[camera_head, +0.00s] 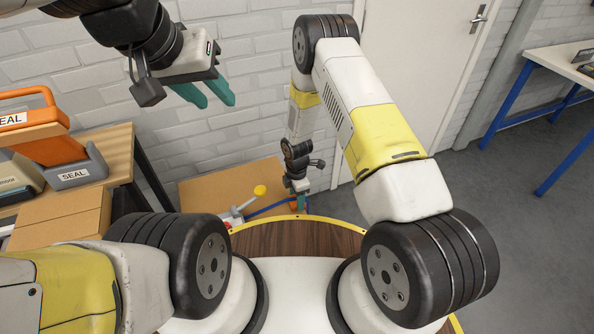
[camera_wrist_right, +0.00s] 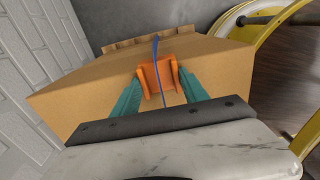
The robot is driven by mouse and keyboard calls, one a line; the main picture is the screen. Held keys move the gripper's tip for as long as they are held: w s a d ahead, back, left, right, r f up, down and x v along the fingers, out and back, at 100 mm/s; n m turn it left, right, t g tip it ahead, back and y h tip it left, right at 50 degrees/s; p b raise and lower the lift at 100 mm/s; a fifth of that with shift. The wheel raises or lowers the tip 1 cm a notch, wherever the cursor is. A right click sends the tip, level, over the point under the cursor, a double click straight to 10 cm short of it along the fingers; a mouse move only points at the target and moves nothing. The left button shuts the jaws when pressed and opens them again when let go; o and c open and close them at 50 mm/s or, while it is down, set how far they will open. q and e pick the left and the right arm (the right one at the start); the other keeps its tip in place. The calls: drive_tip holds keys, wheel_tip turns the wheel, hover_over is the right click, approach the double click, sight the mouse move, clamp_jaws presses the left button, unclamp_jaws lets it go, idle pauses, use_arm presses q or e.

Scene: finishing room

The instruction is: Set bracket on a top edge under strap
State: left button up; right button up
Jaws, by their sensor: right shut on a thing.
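A cardboard box (camera_head: 215,186) stands low by the brick wall in the head view; its brown face (camera_wrist_right: 75,88) fills much of the right wrist view. A blue strap (camera_head: 268,208) crosses it and runs up the middle in the wrist view (camera_wrist_right: 155,48). My right gripper (camera_head: 299,203) is at the box's right part. Its teal fingers (camera_wrist_right: 158,84) are shut on an orange bracket (camera_wrist_right: 157,73). The strap line passes at the bracket; whether the bracket sits under it or touches the edge is unclear. My left gripper (camera_head: 217,102) is raised, open and empty, left of centre.
A tool with a yellow knob (camera_head: 260,190) is at the box.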

drive_tip(key=o, duration=1.4)
drive_tip(key=o, duration=0.4)
drive_tip(key=shift+r, duration=0.15)
drive_tip(key=shift+r, duration=1)
drive_tip(key=shift+r, duration=3)
